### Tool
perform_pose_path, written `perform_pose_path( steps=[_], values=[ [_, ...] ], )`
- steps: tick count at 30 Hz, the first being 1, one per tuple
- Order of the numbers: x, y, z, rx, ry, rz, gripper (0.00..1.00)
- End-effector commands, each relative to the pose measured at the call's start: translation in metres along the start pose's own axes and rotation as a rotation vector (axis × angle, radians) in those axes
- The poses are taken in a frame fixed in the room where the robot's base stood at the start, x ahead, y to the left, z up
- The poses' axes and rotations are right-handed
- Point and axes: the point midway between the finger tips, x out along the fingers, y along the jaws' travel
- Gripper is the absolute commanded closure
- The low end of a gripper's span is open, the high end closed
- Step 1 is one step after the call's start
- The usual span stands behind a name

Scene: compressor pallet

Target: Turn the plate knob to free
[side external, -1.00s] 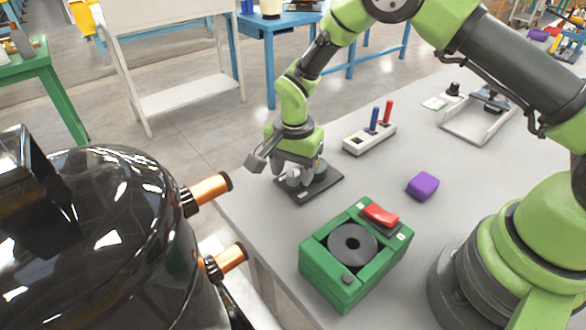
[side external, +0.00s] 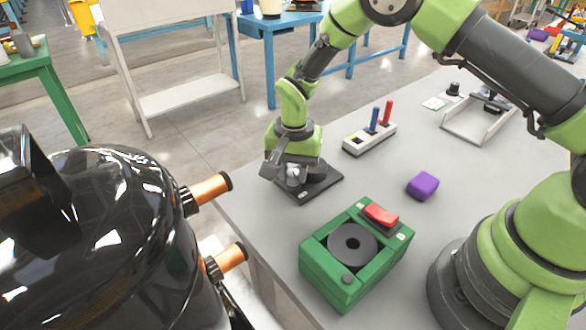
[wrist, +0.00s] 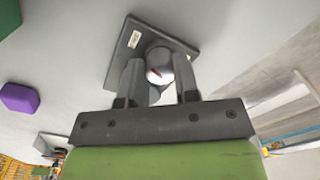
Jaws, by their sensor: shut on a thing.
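The plate knob is a light round knob with a small red mark on top (wrist: 156,68); it stands on a dark rectangular plate (side external: 322,190) with a small white label. The plate lies on the grey table near its left edge, and it also shows in the wrist view (wrist: 125,57). My gripper (side external: 293,176) points down over the plate and is shut on the knob, with one finger on each side of it in the wrist view (wrist: 160,75). In the side view the fingers hide much of the knob.
A green box with a black disc and red switch (side external: 342,278) stands in front of the plate. A purple block (side external: 422,186) lies to the right. A white base with blue and red levers (side external: 370,138) stands behind. Copper-tipped stubs (side external: 210,188) of a black tank are at left.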

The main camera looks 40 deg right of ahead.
Motion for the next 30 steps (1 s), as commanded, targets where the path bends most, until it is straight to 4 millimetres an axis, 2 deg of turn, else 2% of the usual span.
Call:
perform_pose_path(
  steps=[9, 10, 12, 13, 23, 30],
  values=[
    [-0.0004, 0.0000, -0.0003, -0.021, 0.000, -0.001, 0.95],
    [-0.0004, -0.0001, -0.0003, -0.021, 0.000, -0.001, 0.66],
    [-0.0004, 0.0000, -0.0003, -0.021, 0.000, -0.001, 0.50],
    [-0.0004, 0.0000, -0.0003, -0.021, 0.000, -0.001, 0.45],
    [0.0001, 0.0007, -0.0004, 0.009, 0.000, 0.002, 0.45],
    [0.0000, 0.0000, -0.0001, 0.244, 0.003, 0.000, 0.45]
  ],
)
